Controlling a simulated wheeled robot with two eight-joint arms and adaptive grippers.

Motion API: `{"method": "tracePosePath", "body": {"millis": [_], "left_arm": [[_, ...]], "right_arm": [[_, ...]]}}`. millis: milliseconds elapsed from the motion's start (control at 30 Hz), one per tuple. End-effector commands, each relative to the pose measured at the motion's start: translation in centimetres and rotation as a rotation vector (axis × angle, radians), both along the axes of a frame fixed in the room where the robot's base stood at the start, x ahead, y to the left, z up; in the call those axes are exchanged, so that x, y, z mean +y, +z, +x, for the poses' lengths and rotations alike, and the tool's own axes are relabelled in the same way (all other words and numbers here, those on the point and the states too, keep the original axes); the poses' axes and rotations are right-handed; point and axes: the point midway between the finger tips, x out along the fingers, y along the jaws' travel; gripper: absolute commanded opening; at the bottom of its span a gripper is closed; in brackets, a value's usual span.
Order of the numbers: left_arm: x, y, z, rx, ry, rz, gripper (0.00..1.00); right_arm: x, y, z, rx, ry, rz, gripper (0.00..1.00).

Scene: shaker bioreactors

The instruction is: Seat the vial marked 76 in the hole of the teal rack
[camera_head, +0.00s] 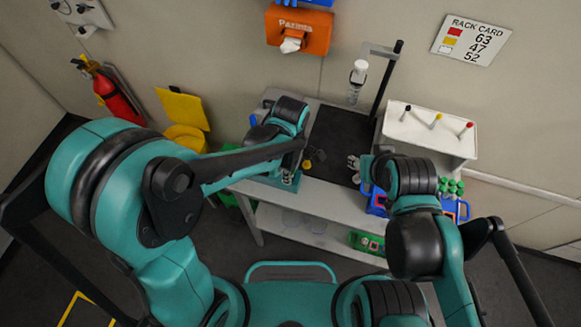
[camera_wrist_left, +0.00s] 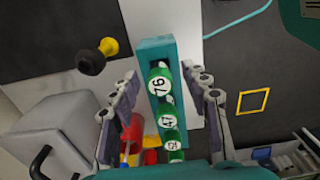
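In the left wrist view, the vial marked 76 (camera_wrist_left: 160,84) has a green cap with a white number disc. It lies over the teal rack (camera_wrist_left: 157,49), in line with a vial marked 47 (camera_wrist_left: 168,121) and another green-capped vial (camera_wrist_left: 173,145). I cannot tell how deep vial 76 sits. My left gripper (camera_wrist_left: 160,72) is open, with one finger on each side of the rack and vial 76, gaps showing. In the head view the rack (camera_head: 284,183) is at the table's front left, partly hidden by my left arm. My right gripper (camera_head: 355,170) is small beside the dark mat; its opening is unclear.
A white stand (camera_head: 428,132) with colored pins is at the back right. Green-capped vials (camera_head: 451,187) stand in a blue holder at right. A grey box with a handle (camera_wrist_left: 48,132) is near the left gripper.

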Motion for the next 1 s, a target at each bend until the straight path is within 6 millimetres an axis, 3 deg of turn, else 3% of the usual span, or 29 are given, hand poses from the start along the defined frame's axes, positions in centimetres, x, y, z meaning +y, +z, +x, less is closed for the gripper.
{"method": "tracePosePath", "body": {"millis": [333, 800, 1000], "left_arm": [[0.0, 1.0, 0.0, 0.000, 0.000, 0.000, 0.46], [0.0, 10.1, 0.0, 0.000, 0.000, 0.000, 0.46], [0.0, 11.8, 0.0, 0.000, 0.000, 0.000, 0.46]], "right_arm": [[0.0, 0.0, 0.0, 0.000, 0.000, 0.000, 0.40], [0.0, 0.0, 0.0, 0.000, 0.000, 0.000, 0.40], [0.0, 0.0, 0.0, 0.000, 0.000, 0.000, 0.40]]}}
